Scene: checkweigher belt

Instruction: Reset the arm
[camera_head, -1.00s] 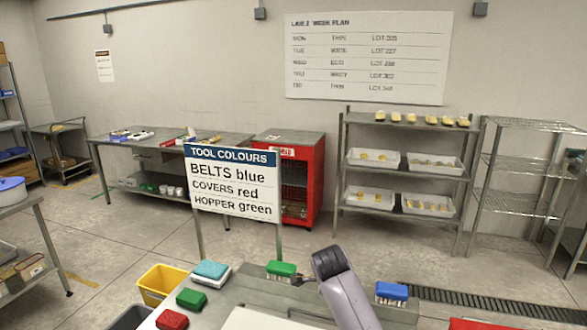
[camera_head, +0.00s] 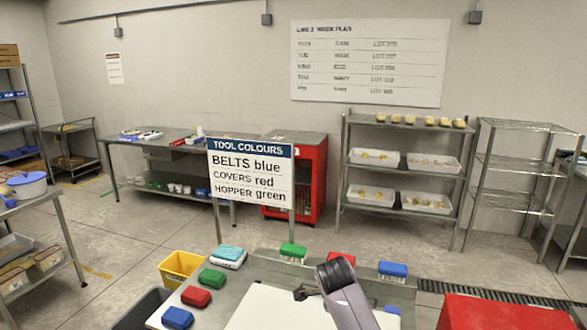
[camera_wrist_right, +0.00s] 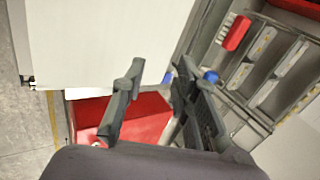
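My right arm comes up from the bottom middle of the head view, with the dark right gripper (camera_head: 307,292) partly showing left of its purple-grey link, over the bench. In the right wrist view the two dark fingers (camera_wrist_right: 155,95) are spread apart with nothing between them. Below them are a white panel (camera_wrist_right: 100,40) and a red surface (camera_wrist_right: 140,118). My left gripper is not in the head view.
On the bench lie green (camera_head: 212,279), red (camera_head: 195,297) and blue (camera_head: 177,318) brushes, with another green (camera_head: 293,250) and blue (camera_head: 393,268) one behind. A yellow bin (camera_head: 180,268) stands left, a red box (camera_head: 505,314) right. A sign (camera_head: 250,175) stands behind.

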